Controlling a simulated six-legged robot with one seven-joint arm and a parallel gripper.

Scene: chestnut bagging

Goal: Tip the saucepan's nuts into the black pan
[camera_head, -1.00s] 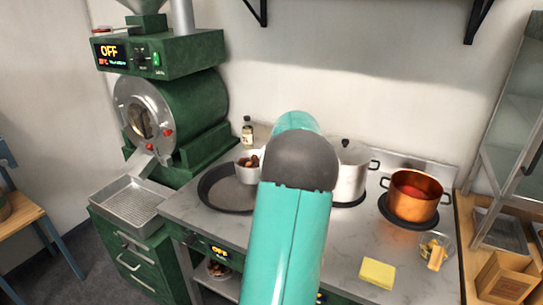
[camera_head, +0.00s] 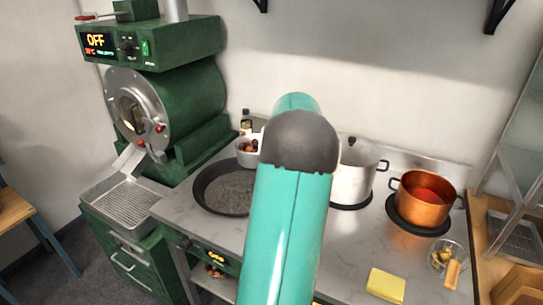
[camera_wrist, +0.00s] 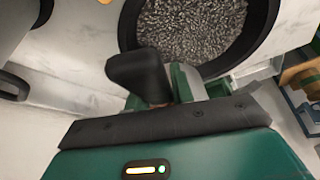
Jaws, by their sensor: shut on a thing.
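The saucepan (camera_head: 247,154) is small and pale, with brown nuts (camera_head: 249,145) inside. In the head view it appears upright beyond the back right rim of the black pan (camera_head: 205,199), just left of my arm. The black pan sits on the counter, with a speckled grey floor and no nuts visible on it. It also fills the top of the wrist view (camera_wrist: 128,25). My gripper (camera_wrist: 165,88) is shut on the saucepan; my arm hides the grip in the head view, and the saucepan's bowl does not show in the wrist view.
A steel pot (camera_head: 354,178) and a copper pot (camera_head: 422,199) with red contents stand on the right. A glass bowl (camera_head: 447,257) and yellow sponge (camera_head: 386,285) lie in front. A green roaster (camera_head: 180,105) stands left, and a bottle (camera_head: 246,123) stands behind the saucepan.

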